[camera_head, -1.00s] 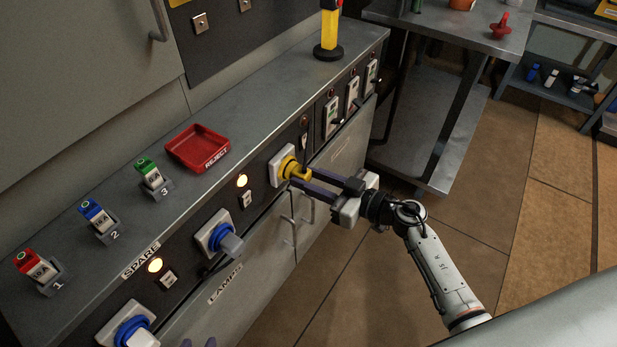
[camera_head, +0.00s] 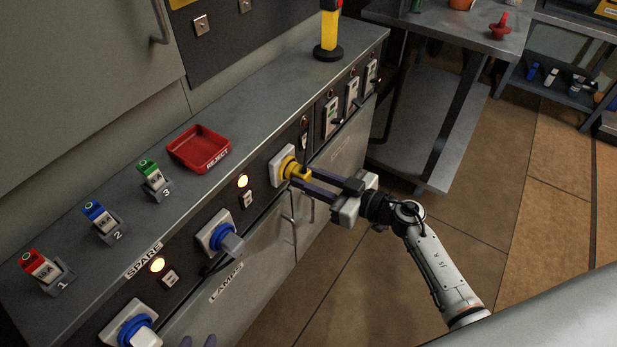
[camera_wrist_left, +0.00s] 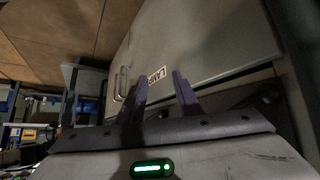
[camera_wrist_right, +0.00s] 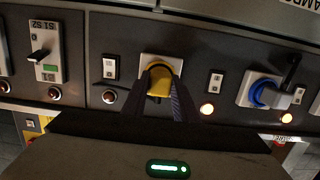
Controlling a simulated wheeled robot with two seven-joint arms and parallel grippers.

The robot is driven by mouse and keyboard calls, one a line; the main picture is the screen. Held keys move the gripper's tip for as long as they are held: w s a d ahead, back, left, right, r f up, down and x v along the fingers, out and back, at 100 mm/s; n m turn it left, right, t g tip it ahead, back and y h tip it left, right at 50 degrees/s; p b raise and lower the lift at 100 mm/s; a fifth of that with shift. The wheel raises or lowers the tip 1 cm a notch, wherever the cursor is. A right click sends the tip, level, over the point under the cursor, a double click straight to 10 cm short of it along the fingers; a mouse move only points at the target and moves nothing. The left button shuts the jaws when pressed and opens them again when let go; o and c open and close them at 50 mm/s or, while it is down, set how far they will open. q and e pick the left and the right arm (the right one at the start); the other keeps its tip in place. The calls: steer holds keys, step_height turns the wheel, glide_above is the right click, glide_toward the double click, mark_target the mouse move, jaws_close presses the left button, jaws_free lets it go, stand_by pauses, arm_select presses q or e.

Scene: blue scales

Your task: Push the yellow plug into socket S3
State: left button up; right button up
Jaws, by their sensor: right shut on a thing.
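The yellow plug (camera_head: 301,173) is at the white-plated socket with a yellow ring (camera_head: 277,166) on the panel front. My right gripper (camera_head: 296,180) is shut on the plug. In the right wrist view the plug (camera_wrist_right: 159,82) is between the fingers (camera_wrist_right: 160,98), in line with its socket plate (camera_wrist_right: 147,59). The plug looks up against the socket; how deep it is in I cannot tell. No S3 label is readable. My left gripper (camera_wrist_left: 160,93) is open and empty, facing the LAMPS cabinet door; only its fingertips show at the head view's bottom edge.
Two sockets with blue plugs (camera_head: 230,243) are lower left along the panel, with lit amber lamps (camera_head: 242,181) between. Switches (camera_head: 331,117) are to the right. A red reject tray (camera_head: 198,150) and several tagged fuses (camera_head: 96,217) are on the ledge. A steel table (camera_head: 460,35) stands right.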

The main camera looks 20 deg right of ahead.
arm_select(q)
steer(key=shift+r, duration=0.25)
arm_select(e)
steer(key=shift+r, duration=0.1)
arm_select(q)
steer(key=shift+r+p, duration=0.2)
steer(key=shift+p, duration=0.25)
arm_select(e)
steer(key=shift+w+a, duration=0.3)
steer(key=shift+w, duration=0.1)
steer(key=o, duration=1.1)
steer(key=shift+c, duration=0.2)
arm_select(q)
steer(key=shift+w+d+r+p, duration=0.15)
steer(key=shift+r+p, duration=0.4)
steer(key=shift+p, duration=0.5)
arm_select(e)
steer(key=v, duration=1)
arm_select(q)
steer(key=shift+s+f, duration=0.15)
steer(key=shift+s, duration=0.05)
